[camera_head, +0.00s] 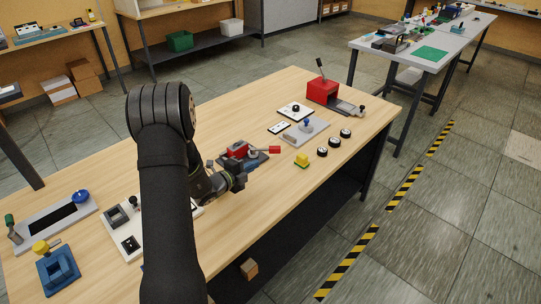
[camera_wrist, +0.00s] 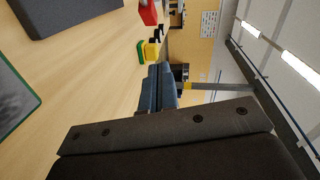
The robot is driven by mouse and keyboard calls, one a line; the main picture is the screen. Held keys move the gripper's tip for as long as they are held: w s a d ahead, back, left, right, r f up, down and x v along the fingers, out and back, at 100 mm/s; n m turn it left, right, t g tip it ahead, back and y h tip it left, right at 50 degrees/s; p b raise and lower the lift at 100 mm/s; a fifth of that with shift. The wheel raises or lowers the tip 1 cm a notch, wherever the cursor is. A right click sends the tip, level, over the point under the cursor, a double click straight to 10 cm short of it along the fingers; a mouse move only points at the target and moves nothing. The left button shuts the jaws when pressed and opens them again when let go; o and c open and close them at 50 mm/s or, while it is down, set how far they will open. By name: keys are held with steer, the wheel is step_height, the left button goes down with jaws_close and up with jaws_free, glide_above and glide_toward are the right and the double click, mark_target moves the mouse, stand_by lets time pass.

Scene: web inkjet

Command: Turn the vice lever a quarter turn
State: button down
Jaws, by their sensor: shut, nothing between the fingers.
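The vice (camera_head: 238,151) has a red body on a dark blue base and sits mid-table in the head view. Its lever (camera_head: 274,149) points right and ends in a red grip. A red piece at the top of the wrist view (camera_wrist: 148,12) looks like this grip. My gripper (camera_head: 239,178) is low over the table at the near side of the vice and partly hides it. Its fingers (camera_wrist: 160,85) are shut and empty in the wrist view. They look apart from the lever; whether they touch the base I cannot tell.
A grey plate (camera_head: 306,131) and a red machine (camera_head: 322,90) stand farther back. A white panel (camera_head: 130,243) lies left of my arm. The table's front edge is close.

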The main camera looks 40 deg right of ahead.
steer(key=shift+s+a+f, duration=0.15)
steer(key=shift+a+f, duration=0.1)
steer(key=shift+a, duration=0.1)
glide_toward(278, 151)
steer(key=s+d, duration=0.2)
steer(key=shift+s+d+r, duration=0.1)
steer(key=shift+s+d, duration=0.1)
steer(key=shift+s, duration=0.15)
steer(key=shift+w+d+f, duration=0.2)
steer(key=shift+w+d, duration=0.3)
steer(key=shift+d, duration=0.1)
steer(key=shift+w+d+f, duration=0.25)
steer(key=shift+w+d, duration=0.25)
steer(key=shift+d, duration=0.15)
steer(key=shift+w+d+f, duration=0.15)
steer(key=shift+w+d, duration=0.25)
steer(key=shift+w, duration=0.05)
steer(key=shift+d, duration=0.1)
